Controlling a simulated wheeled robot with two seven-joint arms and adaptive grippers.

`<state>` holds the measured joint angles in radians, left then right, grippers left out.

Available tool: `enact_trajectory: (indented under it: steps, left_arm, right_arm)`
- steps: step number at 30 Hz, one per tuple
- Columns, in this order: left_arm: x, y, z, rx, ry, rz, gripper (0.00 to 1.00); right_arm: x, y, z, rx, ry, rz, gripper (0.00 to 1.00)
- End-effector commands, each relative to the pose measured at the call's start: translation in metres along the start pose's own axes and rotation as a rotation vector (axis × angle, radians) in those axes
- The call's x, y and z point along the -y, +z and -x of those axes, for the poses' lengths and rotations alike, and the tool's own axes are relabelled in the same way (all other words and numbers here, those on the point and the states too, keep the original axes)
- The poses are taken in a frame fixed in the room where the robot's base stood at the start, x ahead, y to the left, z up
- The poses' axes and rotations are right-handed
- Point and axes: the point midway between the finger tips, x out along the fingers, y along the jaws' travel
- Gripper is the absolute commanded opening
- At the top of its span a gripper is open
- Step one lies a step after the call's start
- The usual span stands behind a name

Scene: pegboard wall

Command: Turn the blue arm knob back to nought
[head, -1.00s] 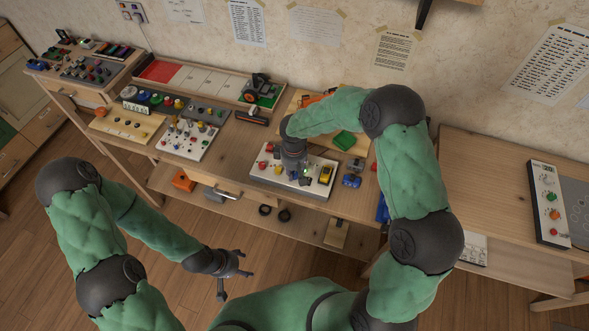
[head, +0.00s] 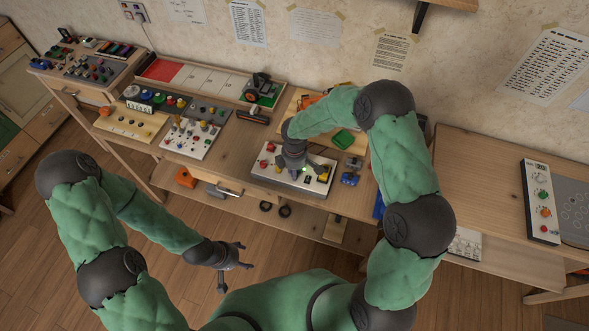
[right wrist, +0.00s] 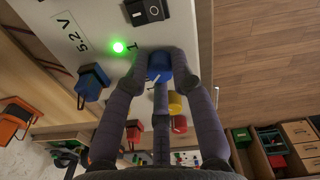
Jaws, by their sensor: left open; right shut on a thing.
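In the right wrist view a blue knob (right wrist: 159,66) stands on a white panel (right wrist: 60,20) between the fingertips of my right gripper (right wrist: 160,72), which is shut on it. The fingers cover its sides, so its pointer and scale cannot be read. A lit green lamp (right wrist: 118,47) and the print "5.2 V" are beside it. In the head view my right gripper (head: 294,162) is over the white panel (head: 262,173) on the bench and hides the knob. My left gripper (head: 234,266) is open and empty in front of the bench, above the floor.
On the panel close to the fingers are a black rocker switch (right wrist: 145,11), a yellow knob (right wrist: 175,103) and a blue part (right wrist: 93,82). Another control panel (head: 193,135) lies to the left on the bench, and a blue item (head: 349,179) to the right.

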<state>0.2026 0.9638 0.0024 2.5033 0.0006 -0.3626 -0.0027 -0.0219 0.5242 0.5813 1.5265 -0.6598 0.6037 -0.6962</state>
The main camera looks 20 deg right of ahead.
Motion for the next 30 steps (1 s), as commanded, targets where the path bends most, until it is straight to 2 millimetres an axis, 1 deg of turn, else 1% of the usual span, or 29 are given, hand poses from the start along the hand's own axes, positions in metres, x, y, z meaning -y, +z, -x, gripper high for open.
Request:
enact_trajectory:
  steps: [16,17,18,19,20,30]
  left_arm:
    - [-0.0005,0.0001,0.0013,0.0,0.0,0.0,0.66]
    - [-0.0005,0.0001,0.0013,0.0,0.0,0.0,0.66]
    - [-0.0005,0.0001,0.0013,0.0,0.0,0.0,0.66]
    - [-0.0005,0.0,0.0013,0.0,0.0,0.0,0.66]
    - [-0.0005,0.0,0.0013,0.0,0.0,0.0,0.66]
    - [-0.0005,0.0,0.0013,0.0,0.0,0.0,0.66]
  right_arm:
    - [0.0008,0.0007,-0.001,0.001,-0.002,0.027,0.0]
    - [0.0008,0.0007,-0.001,0.001,-0.002,0.027,0.28]
    - [0.0008,0.0007,-0.001,0.001,-0.002,0.027,0.39]
    - [0.0008,0.0007,-0.0009,0.001,-0.002,0.026,0.48]
    - [0.0008,0.0006,-0.0009,0.001,-0.002,0.026,0.49]
    - [-0.0002,0.0002,0.0014,0.0,0.0,0.025,0.49]
